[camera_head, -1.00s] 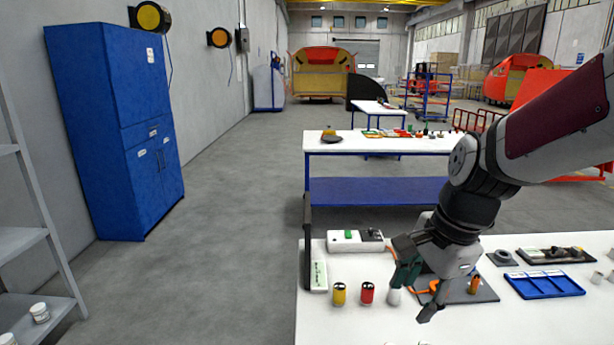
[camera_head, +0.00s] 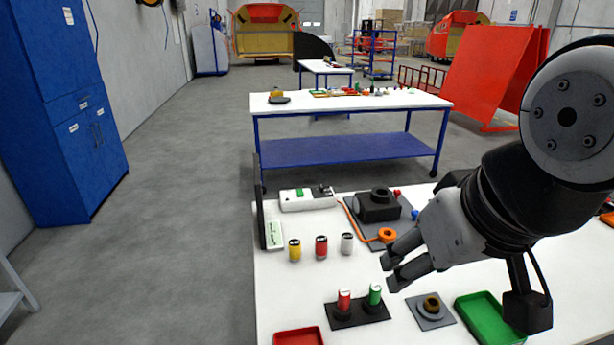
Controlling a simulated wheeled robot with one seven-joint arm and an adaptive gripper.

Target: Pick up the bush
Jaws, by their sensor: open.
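A small brown ring-shaped part (camera_head: 431,304), which looks like the bush, sits on a grey square plate (camera_head: 421,317) at the front of the white table. My gripper (camera_head: 389,273) is open, with its two dark fingers pointing left and apart. It is above the table, up and to the left of the bush in the picture, and does not touch it. Nothing shows between the fingers.
Left of the bush, a black holder (camera_head: 342,316) bears a red and a green cylinder. A green tray (camera_head: 487,318) lies to its right and a red tray (camera_head: 299,337) at the front left. Yellow, red and white cans stand behind, near an orange ring (camera_head: 387,235).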

